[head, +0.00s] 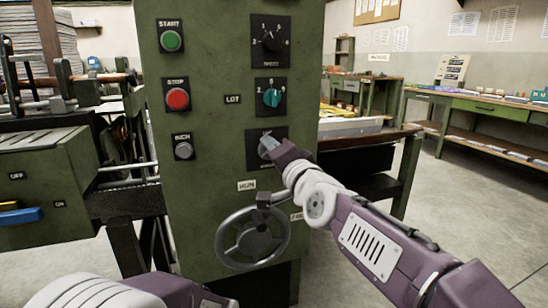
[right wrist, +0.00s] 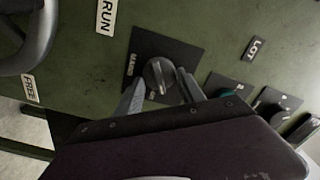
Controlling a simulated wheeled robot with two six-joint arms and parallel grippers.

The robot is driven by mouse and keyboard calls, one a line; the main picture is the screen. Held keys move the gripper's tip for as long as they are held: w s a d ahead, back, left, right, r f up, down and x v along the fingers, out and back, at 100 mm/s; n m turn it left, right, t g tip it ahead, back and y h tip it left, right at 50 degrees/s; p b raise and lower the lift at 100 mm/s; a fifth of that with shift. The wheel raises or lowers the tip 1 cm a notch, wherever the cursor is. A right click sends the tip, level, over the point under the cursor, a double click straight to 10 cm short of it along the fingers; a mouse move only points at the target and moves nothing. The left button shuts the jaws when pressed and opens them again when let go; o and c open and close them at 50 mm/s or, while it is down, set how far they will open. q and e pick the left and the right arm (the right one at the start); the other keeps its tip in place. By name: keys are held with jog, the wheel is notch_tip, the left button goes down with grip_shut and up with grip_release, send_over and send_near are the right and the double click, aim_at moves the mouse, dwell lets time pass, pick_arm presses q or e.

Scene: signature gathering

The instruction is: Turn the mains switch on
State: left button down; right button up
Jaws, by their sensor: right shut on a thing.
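The mains switch is a dark grey rotary knob (right wrist: 158,72) on a square black plate (right wrist: 139,50) lettered MAINS, set in a green control panel (right wrist: 205,35). In the head view its plate (head: 252,147) is at the lower right of the panel, and the knob is mostly hidden by my gripper. My right gripper (head: 267,145) reaches it from the lower right. In the right wrist view the gripper's fingers (right wrist: 160,84) sit one on each side of the knob and are shut on it. My left arm shows at the bottom left of the head view; its gripper is out of frame.
The panel carries a green START button (head: 171,41), a red STOP button (head: 177,98), a grey INCH button (head: 183,150), a SPEED knob (head: 271,42) and a teal LOT knob (head: 271,97). A handwheel (head: 252,238) juts out below the mains switch, close to my right arm.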

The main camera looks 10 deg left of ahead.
jog(key=m, duration=0.3)
jog(key=m+b, duration=0.1)
jog(key=m, duration=0.1)
jog(key=shift+f+m, duration=0.2)
jog(key=shift+m, duration=0.2)
dwell(0.4)
jog(key=o, duration=1.3)
jog(key=b+v, duration=0.1)
jog(key=v, duration=0.8)
jog(key=shift+d, duration=0.15)
